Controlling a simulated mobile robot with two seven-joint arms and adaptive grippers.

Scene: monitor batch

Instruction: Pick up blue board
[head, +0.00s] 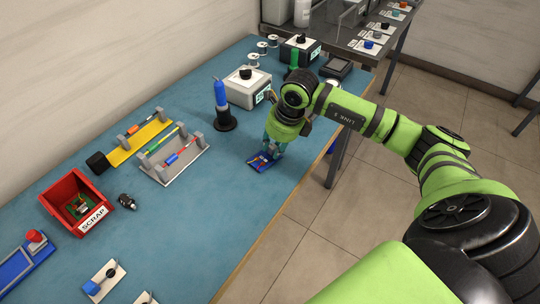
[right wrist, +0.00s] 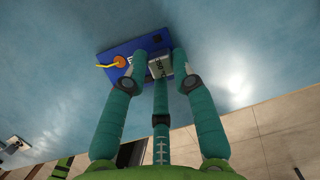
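The blue board (head: 261,162) lies flat on the blue table mat near its front edge. In the right wrist view the blue board (right wrist: 125,47) carries an orange round part with a yellow wire and a pale block. My right gripper (head: 272,150) points down over the board and hides part of it. In the right wrist view its teal fingertips (right wrist: 160,62) are apart, at either side of the pale block, with a third finger below it. I cannot tell whether they press on it. My left gripper is not in view.
A red scrap bin (head: 77,203), a grey rack (head: 174,160) and a yellow rack (head: 140,141) stand to the left. A blue bottle on a black base (head: 222,110) and a white box (head: 247,87) are behind the gripper. The front middle of the mat (head: 200,215) is clear.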

